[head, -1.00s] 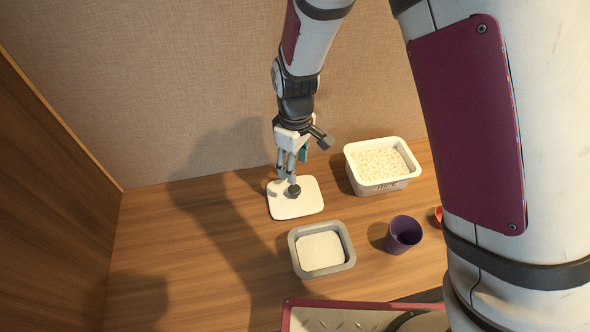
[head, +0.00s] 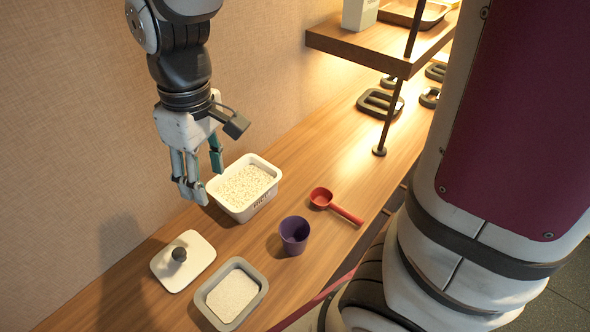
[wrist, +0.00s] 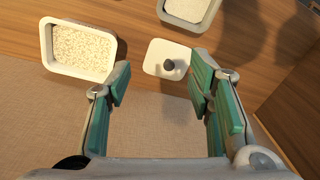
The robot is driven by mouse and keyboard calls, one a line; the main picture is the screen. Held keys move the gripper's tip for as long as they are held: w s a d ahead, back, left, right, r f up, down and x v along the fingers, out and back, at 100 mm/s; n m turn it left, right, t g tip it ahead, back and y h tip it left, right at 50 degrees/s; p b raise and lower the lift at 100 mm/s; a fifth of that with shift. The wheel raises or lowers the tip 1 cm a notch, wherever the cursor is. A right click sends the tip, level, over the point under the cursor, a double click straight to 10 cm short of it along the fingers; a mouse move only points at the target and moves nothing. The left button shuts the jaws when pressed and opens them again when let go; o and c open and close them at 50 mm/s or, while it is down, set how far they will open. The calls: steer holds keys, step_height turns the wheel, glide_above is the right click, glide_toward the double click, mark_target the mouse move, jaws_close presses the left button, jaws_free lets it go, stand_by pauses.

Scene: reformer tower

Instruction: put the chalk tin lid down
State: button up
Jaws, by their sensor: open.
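The chalk tin lid (head: 187,270) is a white rounded plate with a dark round knob. It lies flat on the wooden counter, knob up, at the lower left of the head view. It also shows in the wrist view (wrist: 157,54), beyond and between my fingers. My gripper (head: 197,180) is open and empty, raised above the counter and apart from the lid. Its green-padded fingers are spread wide in the wrist view (wrist: 160,85).
A white tub of pale pieces (head: 225,208) stands right of the lid. A grey tray of white powder (head: 262,284), a purple cup (head: 294,234) and a red scoop (head: 337,206) are nearby. A wooden shelf (head: 345,45) on dark posts overhangs the counter's far end.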

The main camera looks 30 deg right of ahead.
steer(key=s+d+r+m, duration=0.3)
steer(key=s+d, duration=0.2)
steer(key=s, duration=0.5)
steer(key=s+d+r+m, duration=0.3)
steer(key=s+d+m, duration=0.1)
steer(key=s, duration=0.6)
steer(key=shift+s+d+r+h, duration=0.35)
steer(key=shift+s+d+h, duration=0.05)
steer(key=shift+d, duration=0.3)
step_height(320, 180, up, 25)
steer(key=t+p, duration=0.4)
steer(key=p, duration=1.9)
steer(key=shift+d+r+p, duration=0.15)
steer(key=shift+p, duration=0.15)
